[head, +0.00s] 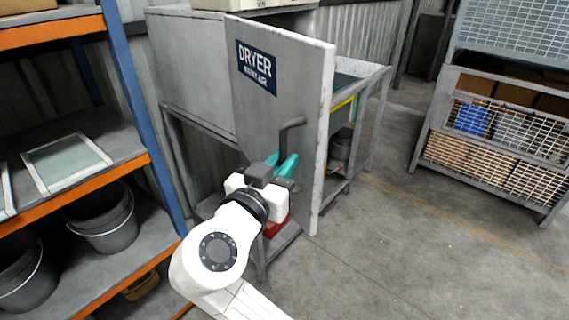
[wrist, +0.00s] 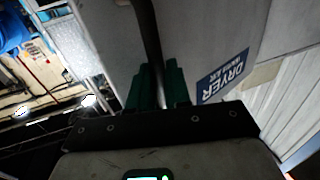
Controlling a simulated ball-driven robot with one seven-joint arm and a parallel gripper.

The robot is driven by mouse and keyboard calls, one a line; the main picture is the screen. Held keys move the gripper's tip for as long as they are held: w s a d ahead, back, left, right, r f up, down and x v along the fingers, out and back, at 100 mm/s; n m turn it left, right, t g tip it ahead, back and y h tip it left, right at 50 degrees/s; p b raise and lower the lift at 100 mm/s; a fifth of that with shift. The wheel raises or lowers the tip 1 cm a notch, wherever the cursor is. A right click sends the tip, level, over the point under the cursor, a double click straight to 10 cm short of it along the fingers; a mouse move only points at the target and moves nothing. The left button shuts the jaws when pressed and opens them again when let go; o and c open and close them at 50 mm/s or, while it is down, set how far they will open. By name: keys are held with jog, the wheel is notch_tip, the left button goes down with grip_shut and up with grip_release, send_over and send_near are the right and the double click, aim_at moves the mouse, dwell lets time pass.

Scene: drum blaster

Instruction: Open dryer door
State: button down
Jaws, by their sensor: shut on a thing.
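The dryer door (head: 283,90) is a grey panel with a blue "DRYER" label (head: 256,66). It stands swung out from the grey dryer cabinet (head: 190,50), with its edge facing me. A dark bent bar handle (head: 290,130) is on its face. My gripper (head: 284,165) has teal fingers and is shut on the lower part of the handle. In the wrist view the handle (wrist: 147,40) runs down between the fingers, and the door (wrist: 200,35) with its label (wrist: 226,76) is behind it. The fingertips' exact contact is partly hidden.
An orange and blue shelf (head: 120,90) with buckets (head: 108,222) stands close on the left. Wire mesh crates (head: 500,130) stand on the right. The concrete floor (head: 400,240) between the door and crates is clear. A red object (head: 277,226) shows below my gripper.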

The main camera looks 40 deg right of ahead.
jog(key=shift+w+d+r, duration=0.1)
jog(key=shift+w, duration=0.1)
jog(key=c, duration=1.2)
grip_release()
jog(key=shift+w+d, duration=0.1)
jog(key=shift+d, duration=0.05)
jog(key=b+v, duration=0.1)
jog(key=v, duration=1)
jog(key=shift+d+f, duration=0.1)
jog(key=shift+f, duration=0.1)
